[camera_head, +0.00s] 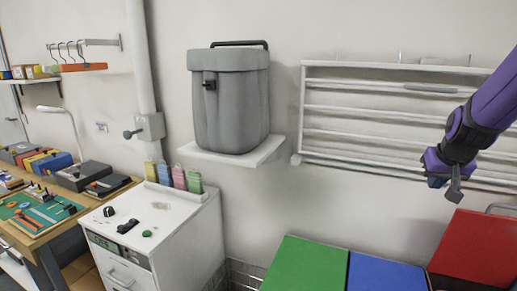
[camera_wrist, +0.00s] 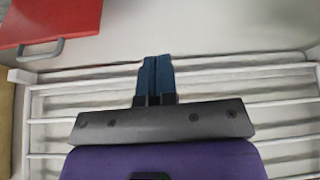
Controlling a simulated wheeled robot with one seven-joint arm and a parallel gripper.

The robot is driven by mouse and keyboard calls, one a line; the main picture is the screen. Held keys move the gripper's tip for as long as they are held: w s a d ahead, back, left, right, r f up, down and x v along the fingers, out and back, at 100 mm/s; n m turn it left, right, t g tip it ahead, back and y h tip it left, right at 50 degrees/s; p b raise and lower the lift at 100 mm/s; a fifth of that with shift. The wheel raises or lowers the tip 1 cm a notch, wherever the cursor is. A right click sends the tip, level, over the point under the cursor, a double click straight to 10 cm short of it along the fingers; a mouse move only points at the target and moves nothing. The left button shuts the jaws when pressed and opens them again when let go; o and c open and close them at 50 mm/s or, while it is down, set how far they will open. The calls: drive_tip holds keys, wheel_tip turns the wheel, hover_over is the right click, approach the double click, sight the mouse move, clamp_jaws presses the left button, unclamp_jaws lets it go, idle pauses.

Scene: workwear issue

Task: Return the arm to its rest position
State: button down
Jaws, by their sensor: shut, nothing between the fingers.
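My gripper (camera_head: 447,181) hangs at the right of the head view, at the end of my purple and black arm. It is in the air in front of the white wall rack and above a red lid. In the wrist view my gripper (camera_wrist: 155,62) shows two dark blue fingers pressed together with nothing between them. The fingers point toward the pale wall and touch nothing that I can make out.
A white slatted rack (camera_head: 390,115) is on the wall, close behind my gripper. Below are green (camera_head: 305,265), blue (camera_head: 383,274) and red (camera_head: 476,247) lids. A grey bin (camera_head: 232,105) stands on a shelf (camera_head: 222,158). A white cabinet (camera_head: 185,240) stands left.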

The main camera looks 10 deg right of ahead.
drive_tip(key=s+a+r+n, duration=0.1)
drive_tip(key=s+a+r, duration=0.1)
drive_tip(key=a, duration=0.3)
drive_tip(key=s+a+r+n+y, duration=0.1)
drive_tip(key=s+a+r, duration=0.2)
drive_tip(key=a, duration=0.2)
drive_tip(key=s+a+r+n, duration=0.1)
drive_tip(key=s+a+r, duration=0.1)
drive_tip(key=a, duration=0.3)
drive_tip(key=s+a+r+n+y, duration=0.1)
drive_tip(key=s+a+r+n, duration=0.1)
drive_tip(key=s+a, duration=0.4)
drive_tip(key=s, duration=0.4)
drive_tip(key=shift+s+a+r, duration=0.2)
drive_tip(key=shift+s+a, duration=0.15)
